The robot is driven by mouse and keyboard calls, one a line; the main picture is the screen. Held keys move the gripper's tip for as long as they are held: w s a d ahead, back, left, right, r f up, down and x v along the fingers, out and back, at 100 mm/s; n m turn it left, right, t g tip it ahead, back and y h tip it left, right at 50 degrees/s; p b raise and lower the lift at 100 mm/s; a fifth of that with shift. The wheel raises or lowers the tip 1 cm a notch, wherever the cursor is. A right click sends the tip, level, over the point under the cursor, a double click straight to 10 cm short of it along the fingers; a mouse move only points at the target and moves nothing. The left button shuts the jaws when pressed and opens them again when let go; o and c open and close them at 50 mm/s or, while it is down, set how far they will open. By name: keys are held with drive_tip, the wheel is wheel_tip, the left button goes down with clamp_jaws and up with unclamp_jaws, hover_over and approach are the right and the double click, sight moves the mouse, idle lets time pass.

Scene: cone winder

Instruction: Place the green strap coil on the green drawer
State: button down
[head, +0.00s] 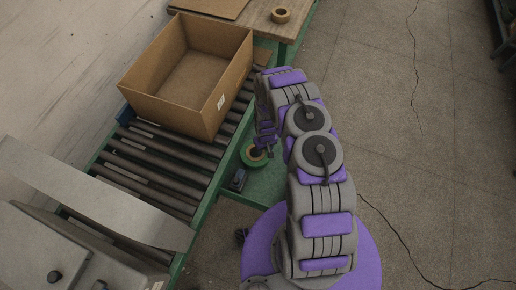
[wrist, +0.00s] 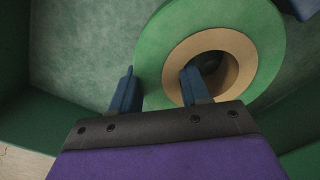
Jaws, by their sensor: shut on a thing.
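The green strap coil (wrist: 238,22) has a tan core and fills the upper middle of the wrist view. My gripper (wrist: 158,75) is shut on its ring wall, with one finger outside the rim and the other in the core's hole. In the head view the coil (head: 252,160) shows partly behind my gripper (head: 263,147), over the green drawer (head: 267,184) beside the rollers. The drawer's green floor (wrist: 80,55) lies behind the coil in the wrist view. I cannot tell whether the coil touches it.
A small dark object (head: 238,180) is just left of and below the coil. An open cardboard box (head: 160,108) stands on the roller conveyor (head: 155,165). A tan tape roll (head: 280,15) lies on a wooden tabletop (head: 240,28) at the back. The floor at right is clear.

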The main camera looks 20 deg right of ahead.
drive_tip(key=shift+w+a+f+b, duration=0.25)
drive_tip(key=shift+w+a+b, duration=0.15)
drive_tip(key=shift+w, duration=0.1)
drive_tip(key=shift+w+a+f+b, duration=0.25)
drive_tip(key=shift+w+a, duration=0.15)
drive_tip(key=shift+w, duration=0.05)
drive_tip(key=shift+f, duration=0.15)
drive_tip(key=shift+a, duration=0.5)
drive_tip(key=shift+s+d+f+b, duration=0.15)
drive_tip(key=shift+d+f+b, duration=0.15)
drive_tip(key=shift+b, duration=0.05)
drive_tip(key=shift+s, duration=0.1)
